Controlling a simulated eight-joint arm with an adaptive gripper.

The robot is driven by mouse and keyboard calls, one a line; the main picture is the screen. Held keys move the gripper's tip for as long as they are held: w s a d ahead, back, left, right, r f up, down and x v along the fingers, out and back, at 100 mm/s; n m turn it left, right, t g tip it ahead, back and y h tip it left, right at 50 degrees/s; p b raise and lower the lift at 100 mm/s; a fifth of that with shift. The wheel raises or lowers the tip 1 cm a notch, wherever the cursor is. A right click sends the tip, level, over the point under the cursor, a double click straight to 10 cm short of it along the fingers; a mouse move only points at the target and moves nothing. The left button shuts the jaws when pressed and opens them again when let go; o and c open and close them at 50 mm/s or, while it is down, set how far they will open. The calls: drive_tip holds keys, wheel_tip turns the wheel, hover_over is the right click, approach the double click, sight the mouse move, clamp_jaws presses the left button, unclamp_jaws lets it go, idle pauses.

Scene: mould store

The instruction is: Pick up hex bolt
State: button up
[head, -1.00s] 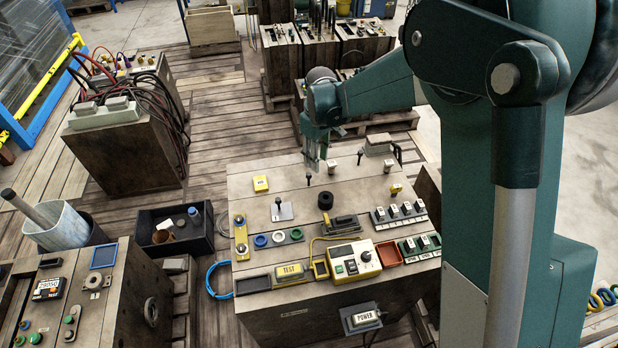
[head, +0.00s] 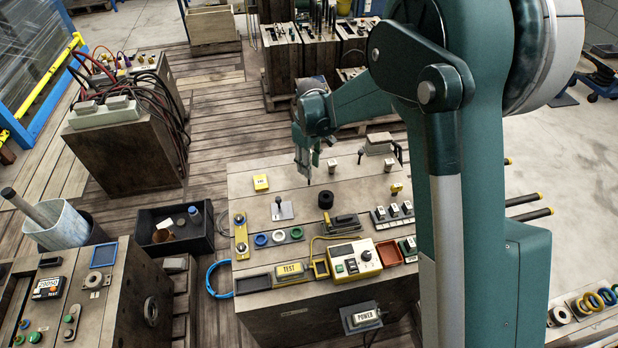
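My gripper (head: 306,170) points down over the back part of the wooden workbench top (head: 255,210), at the lower end of my green arm. A small dark piece (head: 308,182), which may be the hex bolt, shows right at the fingertips; the fingers hide most of it. I cannot tell whether the fingers touch it, or whether they are open or shut.
Pale-topped switches (head: 332,165) stand just right of the gripper. A black round knob (head: 325,200), a grey lever plate (head: 282,210) and a yellow block (head: 261,183) are nearby. A yellow control box (head: 354,261) sits at the front.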

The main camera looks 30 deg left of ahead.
drive_tip(key=shift+f, duration=0.2)
drive_tip(key=shift+s+a+f+b, duration=0.15)
drive_tip(key=shift+f+b, duration=0.4)
drive_tip(key=shift+f, duration=2)
drive_tip(key=shift+c, duration=0.2)
clamp_jaws()
